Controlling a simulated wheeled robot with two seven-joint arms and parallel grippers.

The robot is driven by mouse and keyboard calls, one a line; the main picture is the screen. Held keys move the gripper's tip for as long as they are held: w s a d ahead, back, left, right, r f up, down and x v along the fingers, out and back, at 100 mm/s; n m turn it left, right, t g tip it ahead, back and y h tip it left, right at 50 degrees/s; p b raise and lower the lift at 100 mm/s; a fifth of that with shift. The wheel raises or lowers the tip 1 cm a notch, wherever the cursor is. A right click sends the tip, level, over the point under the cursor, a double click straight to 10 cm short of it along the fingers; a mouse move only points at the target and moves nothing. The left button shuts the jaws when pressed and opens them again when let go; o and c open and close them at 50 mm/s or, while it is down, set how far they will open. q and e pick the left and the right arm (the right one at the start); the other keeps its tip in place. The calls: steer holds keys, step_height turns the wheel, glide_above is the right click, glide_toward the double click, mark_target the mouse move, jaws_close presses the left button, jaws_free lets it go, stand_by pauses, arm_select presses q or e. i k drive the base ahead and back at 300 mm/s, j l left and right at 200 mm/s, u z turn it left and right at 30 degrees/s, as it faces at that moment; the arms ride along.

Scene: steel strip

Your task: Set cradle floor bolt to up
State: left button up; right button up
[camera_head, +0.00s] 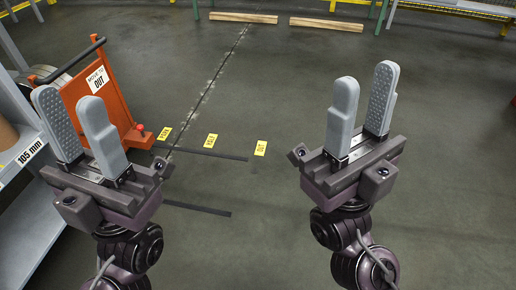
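The orange cradle (104,92) stands at the left, with a dark push bar on top and a white sign that ends in "OUT". A small red knob (140,127) sits on the low orange foot at its right corner; it looks like the floor bolt. Whether the bolt is up or down I cannot tell. My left gripper (68,100) is open and empty, in front of the cradle and covering part of it. My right gripper (367,80) is open and empty over bare floor, well right of the cradle.
A grey shelf (38,212) marked "105 mm" stands at the left edge. Dark floor strips (205,150) run right from the cradle beside several yellow floor labels, one (260,148) reading "OUT". Wooden beams (244,17) lie far back. The middle and right floor is clear.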

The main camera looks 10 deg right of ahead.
mark_target(140, 128)
steer(key=u, duration=0.75)
